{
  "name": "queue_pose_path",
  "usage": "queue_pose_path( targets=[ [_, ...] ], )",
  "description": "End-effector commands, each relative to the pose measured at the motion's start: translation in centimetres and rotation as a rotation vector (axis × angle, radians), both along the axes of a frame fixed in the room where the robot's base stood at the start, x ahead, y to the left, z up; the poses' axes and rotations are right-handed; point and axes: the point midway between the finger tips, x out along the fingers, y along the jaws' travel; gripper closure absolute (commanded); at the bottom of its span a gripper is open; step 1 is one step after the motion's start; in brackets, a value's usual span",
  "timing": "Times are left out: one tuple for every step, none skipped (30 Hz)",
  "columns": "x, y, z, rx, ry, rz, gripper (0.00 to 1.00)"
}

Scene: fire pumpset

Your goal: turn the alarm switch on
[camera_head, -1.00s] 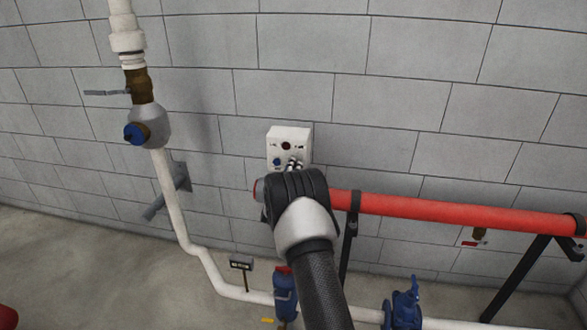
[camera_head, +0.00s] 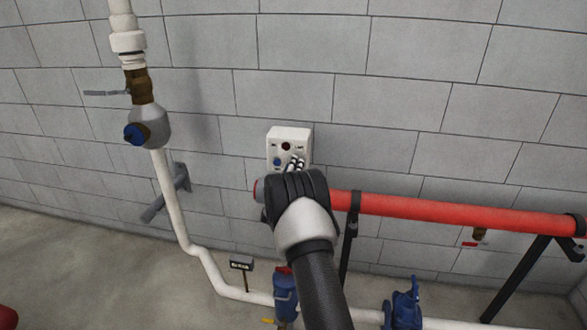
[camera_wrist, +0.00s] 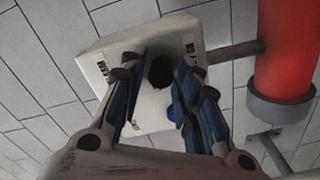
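The white alarm box (camera_head: 291,139) is fixed to the block wall in the head view, just beyond my gripper (camera_head: 295,164). The labels are too small to read, so I cannot tell which is the alarm switch. In the wrist view, the box (camera_wrist: 97,72) fills the middle. My gripper (camera_wrist: 158,73) has its fingers apart, with the dark knob (camera_wrist: 160,71) showing between them. Contact cannot be made out.
A red pipe (camera_head: 450,209) on black supports runs right of the box, close to my wrist; it also shows in the wrist view (camera_wrist: 287,45). A white pipe (camera_head: 170,205) with a valve (camera_head: 150,125) stands at left. Blue valves (camera_head: 403,305) sit low in front.

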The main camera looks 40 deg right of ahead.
Motion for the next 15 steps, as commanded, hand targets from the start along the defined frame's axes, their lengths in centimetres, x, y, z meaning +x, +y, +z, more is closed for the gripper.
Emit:
queue_pose_path(
  targets=[
    [0.0,0.0,0.0,0.0,0.0,0.0,0.7],
    [0.0,0.0,0.0,0.0,0.0,0.0,0.7],
    [0.0,0.0,0.0,0.0,0.0,0.0,0.7],
    [0.0,0.0,0.0,0.0,0.0,0.0,0.7],
    [0.0,0.0,0.0,0.001,0.001,0.0,0.7],
    [-0.1,0.1,0.0,0.001,0.001,0.0,0.7],
    [-0.2,0.2,0.0,0.001,0.001,0.0,0.7],
    [-0.3,0.4,0.0,0.001,0.001,0.0,0.7],
    [-0.5,0.7,0.0,0.001,0.002,0.001,0.7],
    [-0.7,1.0,0.0,0.001,0.002,0.001,0.7],
    [-0.9,1.3,0.0,0.001,0.002,0.001,0.7],
    [-1.4,1.8,0.0,0.001,0.002,0.001,0.7],
    [-1.7,2.2,0.0,0.002,0.001,0.002,0.7],
    [-2.1,2.6,0.1,0.001,0.002,0.002,0.7],
    [-2.7,3.3,0.0,0.001,0.003,0.001,0.7]
  ],
)
